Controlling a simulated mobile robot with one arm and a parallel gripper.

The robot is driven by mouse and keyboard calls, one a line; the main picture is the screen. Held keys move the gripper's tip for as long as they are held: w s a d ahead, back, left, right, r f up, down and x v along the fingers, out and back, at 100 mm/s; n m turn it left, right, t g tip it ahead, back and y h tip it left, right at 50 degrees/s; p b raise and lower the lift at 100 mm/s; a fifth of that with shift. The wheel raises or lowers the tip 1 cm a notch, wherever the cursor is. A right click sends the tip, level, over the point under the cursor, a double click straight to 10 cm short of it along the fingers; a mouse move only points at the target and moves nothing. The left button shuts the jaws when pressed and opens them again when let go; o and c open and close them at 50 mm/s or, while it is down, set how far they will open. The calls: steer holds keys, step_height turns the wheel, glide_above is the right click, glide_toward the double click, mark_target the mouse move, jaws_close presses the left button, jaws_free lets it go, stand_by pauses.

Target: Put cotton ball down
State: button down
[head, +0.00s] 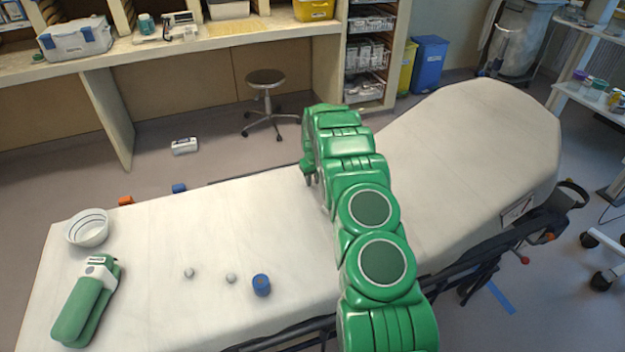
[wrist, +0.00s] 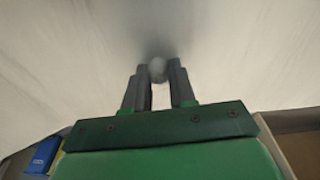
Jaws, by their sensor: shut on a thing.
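In the wrist view my gripper (wrist: 158,82) is shut on a small whitish cotton ball (wrist: 157,68), held between the fingertips. The white sheet of the stretcher (wrist: 70,70) fills the view beyond it, with a dark shadow by the ball. I cannot tell whether the ball touches the sheet. In the head view my green arm reaches across the middle of the stretcher (head: 445,150) and hides the fingers and the held ball. Two other small greyish-white balls (head: 189,273) and (head: 231,278) lie on the near left part of the sheet.
A white bowl (head: 88,228) and a green-and-white device (head: 88,300) are at the stretcher's left end. The sheet between bowl and arm is mostly clear. A stool (head: 266,80) stands behind the stretcher.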

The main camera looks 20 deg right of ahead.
steer(key=shift+f, duration=0.1)
steer(key=c, duration=0.9)
jaws_free()
steer(key=shift+c, duration=0.2)
